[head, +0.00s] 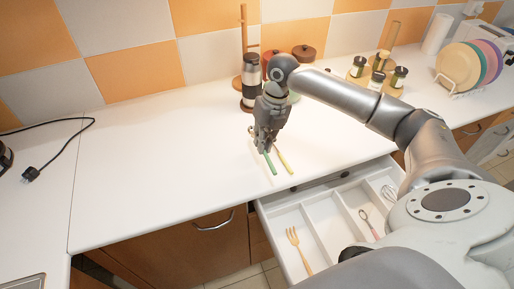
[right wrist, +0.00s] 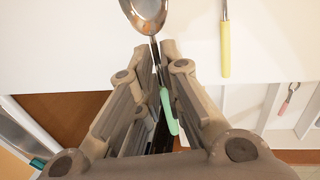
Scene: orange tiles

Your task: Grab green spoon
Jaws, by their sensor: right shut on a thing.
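The green spoon has a green handle (head: 270,164) and a metal bowl, and it is at the worktop near its front edge. In the right wrist view its bowl (right wrist: 146,12) points away, beyond the fingertips, and its green handle (right wrist: 167,110) runs back between the fingers. My right gripper (head: 264,147) points down and is shut on the spoon; its fingers also show in the right wrist view (right wrist: 157,46). I cannot tell whether the spoon touches the worktop. My left gripper is not in view.
A yellow-handled utensil (head: 284,161) lies close to the right of the spoon. Jars stand behind.

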